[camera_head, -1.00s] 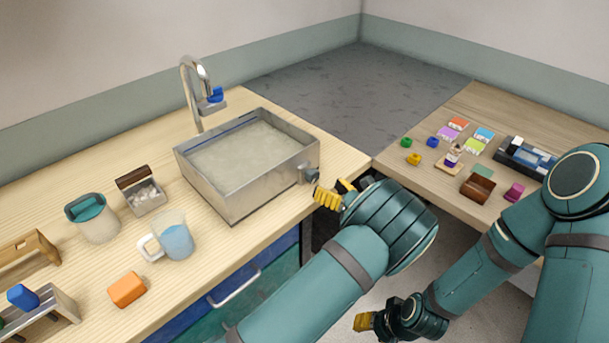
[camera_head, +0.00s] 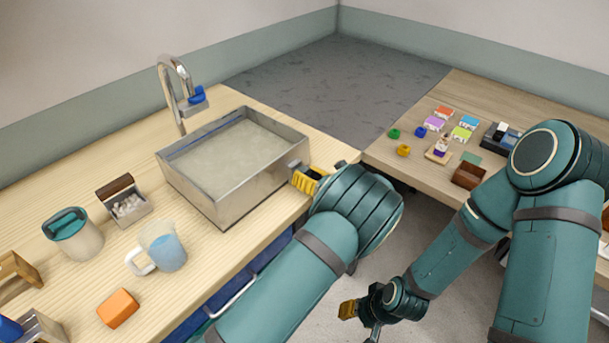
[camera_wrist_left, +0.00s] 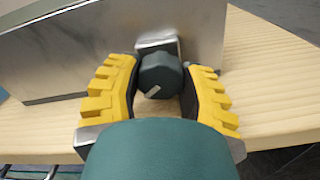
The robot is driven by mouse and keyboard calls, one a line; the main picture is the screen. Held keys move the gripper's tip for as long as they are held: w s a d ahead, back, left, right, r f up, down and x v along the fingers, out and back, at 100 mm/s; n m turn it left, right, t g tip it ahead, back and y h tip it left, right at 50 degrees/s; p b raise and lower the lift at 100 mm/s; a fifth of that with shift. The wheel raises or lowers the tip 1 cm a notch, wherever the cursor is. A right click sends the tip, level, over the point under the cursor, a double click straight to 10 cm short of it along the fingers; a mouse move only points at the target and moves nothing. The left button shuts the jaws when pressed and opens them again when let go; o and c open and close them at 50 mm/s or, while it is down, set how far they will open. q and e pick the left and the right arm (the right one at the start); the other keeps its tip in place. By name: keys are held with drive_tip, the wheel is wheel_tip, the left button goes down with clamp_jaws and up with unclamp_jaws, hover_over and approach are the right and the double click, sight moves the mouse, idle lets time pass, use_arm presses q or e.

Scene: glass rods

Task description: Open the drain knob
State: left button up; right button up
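The drain knob (camera_wrist_left: 160,76) is dark and round with a pale pointer line slanting across its face. It sits on a metal mount on the outer wall of the metal sink basin (camera_head: 228,197). In the left wrist view it lies between the two yellow fingers of my left gripper (camera_wrist_left: 162,88), with the pads against both sides. In the head view my left gripper (camera_head: 310,178) is at the basin's right end and mostly hides the knob. The basin holds cloudy water. My right gripper (camera_head: 348,310) hangs low, away from the counter; its finger gap is unclear.
A faucet with a blue handle (camera_head: 197,95) stands behind the basin. A measuring cup (camera_head: 163,247), a teal-lidded container (camera_head: 75,235), a small box (camera_head: 125,200) and an orange block (camera_head: 118,308) stand left on the counter. A second table (camera_head: 400,170) with small items is at right.

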use_arm(q)
drive_tip(key=c, duration=0.3)
drive_tip(key=shift+n, duration=0.3)
drive_tip(key=n+b, duration=0.2)
drive_tip(key=n, duration=0.3)
drive_tip(key=shift+f, duration=0.15)
drive_tip(key=n+b, duration=0.1)
drive_tip(key=n, duration=0.1)
drive_tip(key=shift+n, duration=1.8)
drive_tip(key=o, duration=1.2)
drive_tip(key=shift+w, duration=0.1)
